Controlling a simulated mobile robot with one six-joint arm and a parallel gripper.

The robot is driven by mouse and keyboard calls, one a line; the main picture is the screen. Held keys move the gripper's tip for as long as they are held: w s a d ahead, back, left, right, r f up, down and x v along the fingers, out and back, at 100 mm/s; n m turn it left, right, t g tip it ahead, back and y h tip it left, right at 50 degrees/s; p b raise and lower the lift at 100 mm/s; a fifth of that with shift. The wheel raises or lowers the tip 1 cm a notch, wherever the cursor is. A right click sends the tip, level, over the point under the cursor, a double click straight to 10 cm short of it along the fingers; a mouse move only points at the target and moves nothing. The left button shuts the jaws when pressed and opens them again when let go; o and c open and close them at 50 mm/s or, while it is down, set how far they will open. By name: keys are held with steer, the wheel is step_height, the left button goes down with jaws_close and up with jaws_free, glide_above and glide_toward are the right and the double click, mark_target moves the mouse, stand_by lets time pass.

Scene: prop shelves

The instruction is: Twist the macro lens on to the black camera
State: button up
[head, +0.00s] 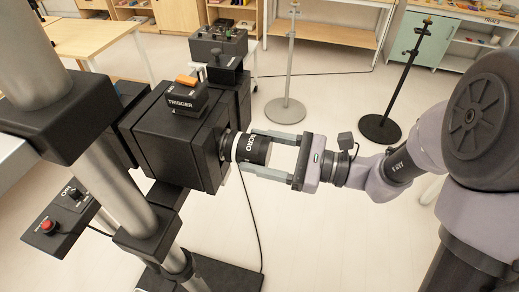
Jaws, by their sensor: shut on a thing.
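The black camera (172,138) is a large boxy body mounted on a stand, with a trigger box on top. The macro lens (256,150) is a black cylinder with white lettering and a white band at its camera end. It lies level at the mount (225,146) on the camera's right face. My gripper (246,152) comes from the right and is shut on the lens, one finger along its far side and one along its near side. The lens end meets or nearly meets the mount; I cannot tell whether it is seated.
The trigger box (185,98) with an orange button sits on the camera. A silver pole stand (291,60) and a black pole stand (408,65) stand behind. A dark cable (250,215) hangs below the lens.

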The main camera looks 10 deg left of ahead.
steer(key=shift+a, duration=0.5)
stand_by(1.4)
steer(key=shift+r, duration=0.1)
steer(key=shift+r+m+p, duration=0.1)
steer(key=shift+m+p, duration=0.8)
steer(key=shift+p, duration=0.15)
steer(key=shift+m+p, duration=0.4)
steer(key=shift+p, duration=0.15)
steer(key=shift+m, duration=0.3)
steer(key=m+p, duration=0.2)
steer(key=p, duration=0.1)
steer(key=shift+w+m+p, duration=0.1)
steer(key=shift+m+p, duration=0.2)
steer(key=shift+m, duration=0.1)
